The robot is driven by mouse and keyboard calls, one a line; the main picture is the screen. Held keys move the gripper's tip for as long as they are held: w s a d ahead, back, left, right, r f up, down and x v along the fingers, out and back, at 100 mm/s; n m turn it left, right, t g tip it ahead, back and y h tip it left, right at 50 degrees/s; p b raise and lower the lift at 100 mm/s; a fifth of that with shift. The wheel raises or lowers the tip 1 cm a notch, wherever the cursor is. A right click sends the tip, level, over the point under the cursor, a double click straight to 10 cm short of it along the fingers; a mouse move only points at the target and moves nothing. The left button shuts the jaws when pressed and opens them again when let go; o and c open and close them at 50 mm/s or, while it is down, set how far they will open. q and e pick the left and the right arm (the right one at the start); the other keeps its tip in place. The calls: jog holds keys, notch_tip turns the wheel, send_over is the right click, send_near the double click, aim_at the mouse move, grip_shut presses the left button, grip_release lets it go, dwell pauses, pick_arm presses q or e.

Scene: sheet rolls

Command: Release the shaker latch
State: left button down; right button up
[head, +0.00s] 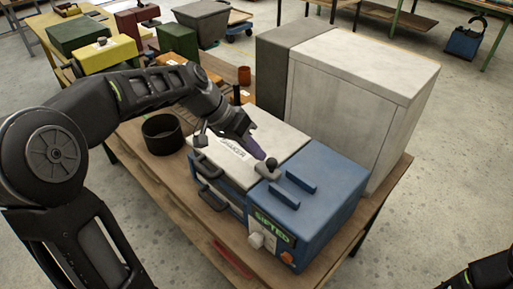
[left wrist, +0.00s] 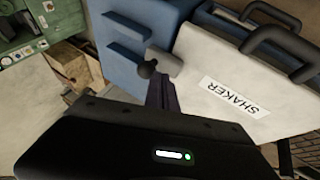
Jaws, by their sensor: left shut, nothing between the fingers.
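The shaker (head: 270,133) has a pale lid labelled SHAKER, with two black handles along its front; the lid also shows in the left wrist view (left wrist: 200,62). The latch (head: 267,168) is a short grey piece with a dark round knob, at the seam between the pale lid and the blue box (head: 325,188). It shows in the left wrist view too (left wrist: 166,64). My left gripper (head: 257,152) is shut and empty, its purple fingers pointing down close beside the latch. Whether they touch it I cannot tell. My right gripper's fingers are not visible.
A large pale cabinet (head: 355,95) stands behind the shaker on the wooden table. A black round pot (head: 162,133) is to the left. The blue box has two raised blue bars on top and a green SIFTED display (head: 272,227) in front.

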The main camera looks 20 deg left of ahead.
aim_at(270, 177)
pick_arm(q)
jog(key=shift+d, duration=0.15)
jog(key=shift+d+f, duration=0.1)
jog(key=shift+d, duration=0.1)
jog(key=d+b, duration=0.1)
jog(key=s+d, duration=0.1)
jog(key=d, duration=0.1)
jog(key=shift+s+d+b, duration=0.2)
jog(key=shift+d+b, duration=0.1)
jog(key=shift+b, duration=0.1)
jog(key=shift+d, duration=0.2)
jog(key=shift+a, duration=0.1)
